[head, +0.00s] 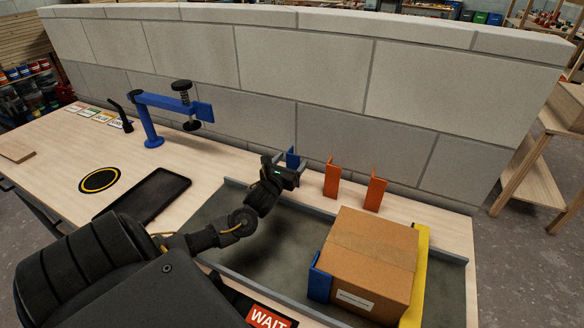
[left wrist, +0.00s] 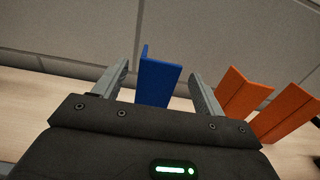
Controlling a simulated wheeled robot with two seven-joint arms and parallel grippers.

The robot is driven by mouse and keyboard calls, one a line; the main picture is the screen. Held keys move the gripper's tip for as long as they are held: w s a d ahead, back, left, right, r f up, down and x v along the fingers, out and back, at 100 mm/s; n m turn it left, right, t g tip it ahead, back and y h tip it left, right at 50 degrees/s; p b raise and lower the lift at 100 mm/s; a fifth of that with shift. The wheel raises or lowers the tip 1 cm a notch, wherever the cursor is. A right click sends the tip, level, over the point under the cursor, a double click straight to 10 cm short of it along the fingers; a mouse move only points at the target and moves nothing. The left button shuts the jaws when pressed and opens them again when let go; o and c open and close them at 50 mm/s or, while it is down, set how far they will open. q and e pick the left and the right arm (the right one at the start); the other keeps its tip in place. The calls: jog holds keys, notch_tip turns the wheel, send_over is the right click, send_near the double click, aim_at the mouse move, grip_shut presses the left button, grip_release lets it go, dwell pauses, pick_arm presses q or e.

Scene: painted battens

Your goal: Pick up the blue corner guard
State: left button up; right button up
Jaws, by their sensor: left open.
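A blue corner guard (head: 292,155) stands upright at the back edge of the table by the block wall, partly hidden behind my left gripper. It shows better in the left wrist view (left wrist: 158,82), as an angled blue piece. My left gripper (head: 287,166) is open at the guard. In the left wrist view its two fingers (left wrist: 160,88) stand on either side of the guard, with gaps visible on both sides. Another blue corner guard (head: 319,283) sits against a corner of the cardboard box. My right gripper is not in view.
Two orange corner guards (head: 332,180) (head: 375,193) stand just right of the blue one. The cardboard box (head: 372,246) sits in a grey tray (head: 232,262) beside a yellow strip (head: 417,262). A blue clamp stand (head: 150,122) and black tablet (head: 150,194) are to the left. The block wall (head: 270,60) rises close behind.

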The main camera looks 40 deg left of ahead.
pick_arm(q)
jog(key=shift+w+r, duration=0.1)
jog(key=shift+r, duration=0.05)
jog(key=p+x, duration=0.2)
jog(key=x, duration=0.3)
jog(key=shift+a, duration=0.1)
jog(key=c, duration=1.3)
jog(key=shift+c, duration=0.2)
